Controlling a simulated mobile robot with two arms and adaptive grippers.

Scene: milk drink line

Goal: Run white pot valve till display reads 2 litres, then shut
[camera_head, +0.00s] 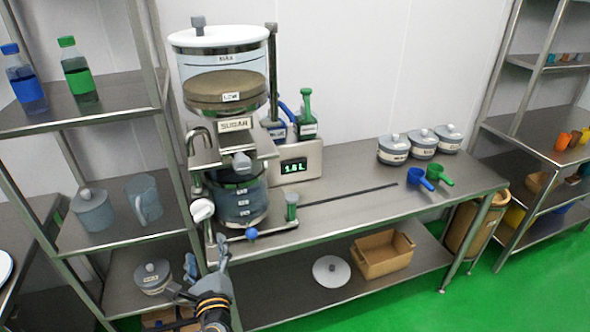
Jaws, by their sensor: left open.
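The green display (293,166) on the grey box seems to read 1.6 L; the digits are small. A white round knob (202,209) sits at the left front of the bench, beside a grey graduated pot (240,200) under the sugar hopper. I cannot tell for certain that this knob is the white pot valve. A lever with a blue ball end (251,233) is at the bench's front edge. My left gripper (207,265) is open and empty, below and in front of the white knob, apart from it. My right gripper is not in view.
The clear sugar hopper (218,70) stands above the pot. A blue scoop (419,178) and a green scoop (434,171) lie on the bench, with lidded pots (393,149) behind. A shelf rack (100,98) stands close on the left. The bench's middle is mostly clear.

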